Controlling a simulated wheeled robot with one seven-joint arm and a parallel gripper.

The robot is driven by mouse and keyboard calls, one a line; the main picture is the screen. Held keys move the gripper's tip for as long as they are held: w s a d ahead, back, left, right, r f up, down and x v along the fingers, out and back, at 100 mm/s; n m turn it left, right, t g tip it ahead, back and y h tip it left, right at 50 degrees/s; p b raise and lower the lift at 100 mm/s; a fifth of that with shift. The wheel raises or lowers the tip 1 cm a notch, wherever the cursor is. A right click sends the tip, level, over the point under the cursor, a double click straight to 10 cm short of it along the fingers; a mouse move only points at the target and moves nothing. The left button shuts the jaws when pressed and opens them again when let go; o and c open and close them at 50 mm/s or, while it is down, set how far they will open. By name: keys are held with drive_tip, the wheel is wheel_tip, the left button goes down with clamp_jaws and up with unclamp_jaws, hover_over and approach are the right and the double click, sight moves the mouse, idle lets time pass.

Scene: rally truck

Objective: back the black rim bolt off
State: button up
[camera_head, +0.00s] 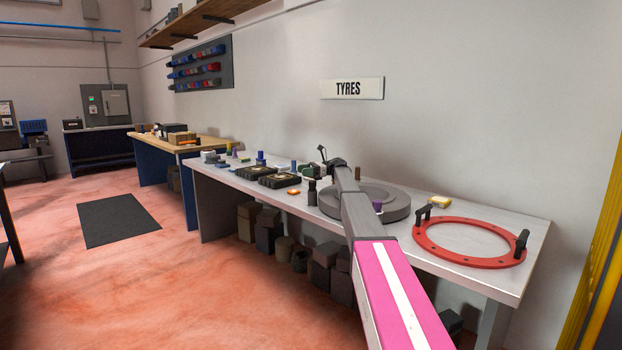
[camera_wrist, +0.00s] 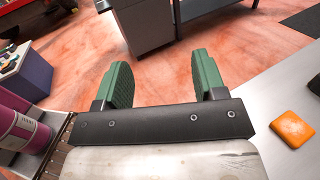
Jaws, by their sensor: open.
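My gripper (camera_wrist: 162,66) is open and empty in the wrist view, with its two green fingers well apart over the floor beyond the bench edge. In the head view my gripper end (camera_head: 325,158) is small and partly hidden by my arm, above the back of the bench. A thick grey wheel-like disc (camera_head: 394,204) lies on the bench, partly behind my arm, with a small purple piece (camera_head: 377,206) at its near side. A red ring (camera_head: 425,247) with black upright grips lies to its right. I cannot clearly pick out a black rim bolt.
The grey bench (camera_head: 400,245) also holds a dark bottle (camera_head: 312,192), black trays (camera_head: 280,180), a yellow block (camera_head: 440,202) and an orange block (camera_head: 293,191), which also shows in the wrist view (camera_wrist: 293,129). Boxes stand beneath. The floor in front is clear.

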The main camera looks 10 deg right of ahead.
drive_tip(key=s+a+r, duration=0.3)
drive_tip(key=a+r, duration=0.1)
drive_tip(key=a, duration=0.2)
drive_tip(key=shift+s, duration=0.35)
drive_tip(key=shift+r, duration=0.1)
